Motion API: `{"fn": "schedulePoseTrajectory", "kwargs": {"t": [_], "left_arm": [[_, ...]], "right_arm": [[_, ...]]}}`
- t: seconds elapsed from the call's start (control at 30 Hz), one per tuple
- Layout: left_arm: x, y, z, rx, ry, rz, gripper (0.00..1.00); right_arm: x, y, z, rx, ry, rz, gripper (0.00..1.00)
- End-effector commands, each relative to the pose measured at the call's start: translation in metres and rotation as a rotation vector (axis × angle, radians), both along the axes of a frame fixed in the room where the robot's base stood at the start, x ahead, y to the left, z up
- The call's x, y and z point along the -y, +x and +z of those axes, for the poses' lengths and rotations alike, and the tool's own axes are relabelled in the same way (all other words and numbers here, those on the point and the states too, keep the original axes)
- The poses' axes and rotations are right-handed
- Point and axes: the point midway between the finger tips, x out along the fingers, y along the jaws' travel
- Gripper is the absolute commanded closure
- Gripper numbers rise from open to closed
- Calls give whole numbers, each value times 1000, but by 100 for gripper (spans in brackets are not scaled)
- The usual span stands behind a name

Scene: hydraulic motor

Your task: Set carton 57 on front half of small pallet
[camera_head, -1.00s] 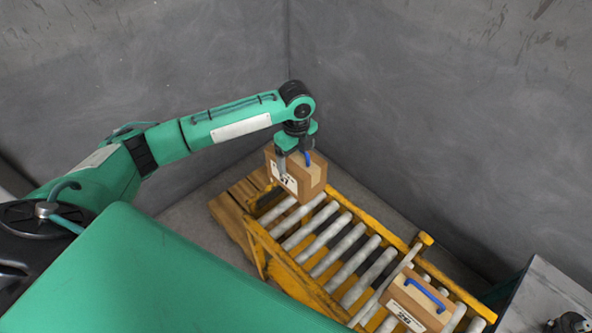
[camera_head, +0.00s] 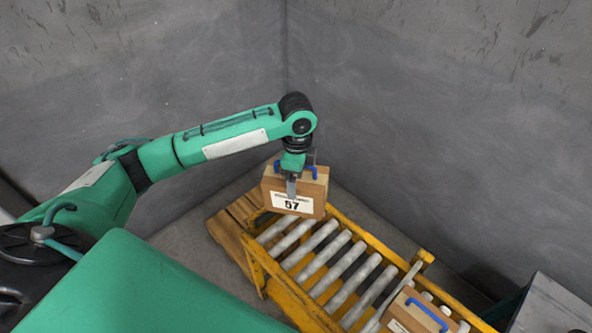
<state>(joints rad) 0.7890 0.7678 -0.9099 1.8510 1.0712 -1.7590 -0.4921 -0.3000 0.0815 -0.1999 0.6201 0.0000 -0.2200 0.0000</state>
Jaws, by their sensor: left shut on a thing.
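Carton 57 (camera_head: 305,206) is a brown box with a white label reading 57 and blue handles on top. My left gripper (camera_head: 292,184) is shut on it from above. The carton hangs upright over the far left end of the roller conveyor, near the wooden pallet. The small pallet (camera_head: 229,229) lies low on the floor at the left end of the conveyor. It is partly hidden by the conveyor frame and the carton. My right gripper is not in view.
The yellow roller conveyor (camera_head: 292,286) runs from the pallet to the lower right. Another carton (camera_head: 404,313) with a blue handle sits on its rollers, cut off by the bottom edge. Grey walls (camera_head: 420,100) meet in a corner behind. A grey surface (camera_head: 548,304) stands at lower right.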

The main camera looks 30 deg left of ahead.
Motion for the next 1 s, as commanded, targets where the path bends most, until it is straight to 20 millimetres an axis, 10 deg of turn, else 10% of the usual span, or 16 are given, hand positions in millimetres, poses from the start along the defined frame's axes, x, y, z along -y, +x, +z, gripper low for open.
{"fn": "schedulePoseTrajectory", "kwargs": {"t": [1.0], "left_arm": [[29, -56, 23, 0, 1, 880, 87]], "right_arm": [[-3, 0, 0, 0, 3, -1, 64]]}}
